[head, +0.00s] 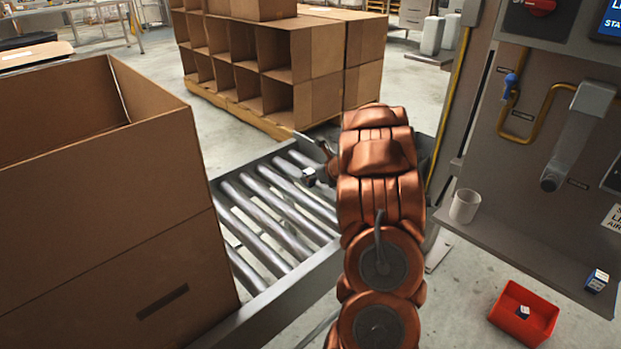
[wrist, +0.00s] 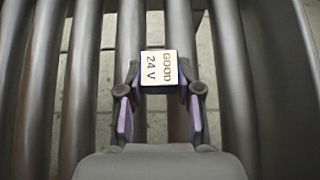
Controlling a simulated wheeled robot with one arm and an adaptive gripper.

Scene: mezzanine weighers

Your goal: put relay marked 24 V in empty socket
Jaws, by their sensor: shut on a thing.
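The relay (wrist: 159,68) has a pale top face that reads "GOOD 24 V" in the wrist view. My gripper (wrist: 160,88) is shut on it, one finger on each side. The relay is held above the rollers of a conveyor. In the head view, a small light block at my gripper (head: 310,177), left of my arm, is the same relay. My arm hides part of the conveyor behind it. I cannot make out an empty socket in either view.
A large cardboard box (head: 110,245) stands left of the roller conveyor (head: 262,222). At right, a grey panel's shelf (head: 535,255) holds a white cup (head: 465,206) and a small blue-and-white box (head: 597,281). A red bin (head: 523,314) with a small item sits below. Cardboard cubbies (head: 325,85) stand behind.

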